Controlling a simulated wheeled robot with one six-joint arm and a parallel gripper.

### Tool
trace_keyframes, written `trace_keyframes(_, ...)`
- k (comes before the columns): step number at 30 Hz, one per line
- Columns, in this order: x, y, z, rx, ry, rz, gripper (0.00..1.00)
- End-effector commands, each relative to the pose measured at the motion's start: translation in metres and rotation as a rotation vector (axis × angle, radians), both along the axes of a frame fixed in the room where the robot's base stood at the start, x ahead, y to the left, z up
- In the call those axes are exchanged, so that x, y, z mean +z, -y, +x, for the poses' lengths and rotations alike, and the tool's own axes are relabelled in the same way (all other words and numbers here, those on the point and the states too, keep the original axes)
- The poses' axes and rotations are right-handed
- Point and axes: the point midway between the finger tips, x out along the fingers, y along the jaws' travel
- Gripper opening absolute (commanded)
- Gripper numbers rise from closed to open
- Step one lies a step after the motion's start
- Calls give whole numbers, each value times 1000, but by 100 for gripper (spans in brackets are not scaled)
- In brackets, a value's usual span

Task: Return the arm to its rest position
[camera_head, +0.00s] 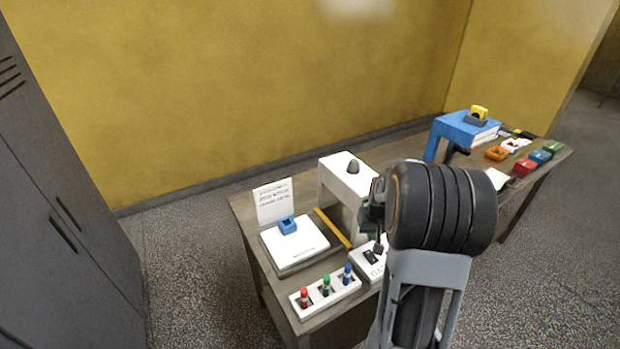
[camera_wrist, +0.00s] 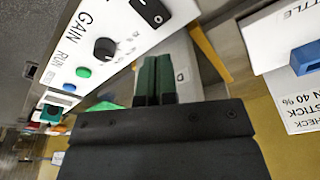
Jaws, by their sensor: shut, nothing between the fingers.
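My gripper (camera_wrist: 155,80) shows in the wrist view with its two dark green fingers together and nothing between them. It is over the work table, apart from the white control panel (camera_wrist: 130,35), which is marked GAIN and RUN and carries a black knob (camera_wrist: 104,49). In the head view my arm (camera_head: 430,210) is bent over the front of the table, and its dark wrist (camera_head: 372,212) is beside the white machine (camera_head: 345,180). The arm hides part of the machine and the table behind it.
The wooden table (camera_head: 325,262) bears a white plate with a blue block (camera_head: 287,225), a holder with red, green and blue pegs (camera_head: 326,290), and a blue stand (camera_head: 462,128). Several coloured blocks lie at the far right. Grey lockers (camera_head: 60,190) stand at the left.

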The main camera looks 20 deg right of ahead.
Motion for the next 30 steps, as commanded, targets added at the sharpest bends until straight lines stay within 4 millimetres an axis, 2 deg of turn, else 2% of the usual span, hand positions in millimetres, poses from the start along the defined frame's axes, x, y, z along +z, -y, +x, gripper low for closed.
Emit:
trace_keyframes(6,-1,-1,-2,-22,-11,10,0)
trace_keyframes(9,-7,-15,-25,-63,-76,47,0)
trace_keyframes(14,26,-58,-49,-41,-77,44,0)
trace_keyframes(21,82,-135,-89,94,19,0,0)
trace_keyframes(24,99,-159,-104,160,77,-17,0)
trace_keyframes(30,124,-190,-121,274,194,-39,0)
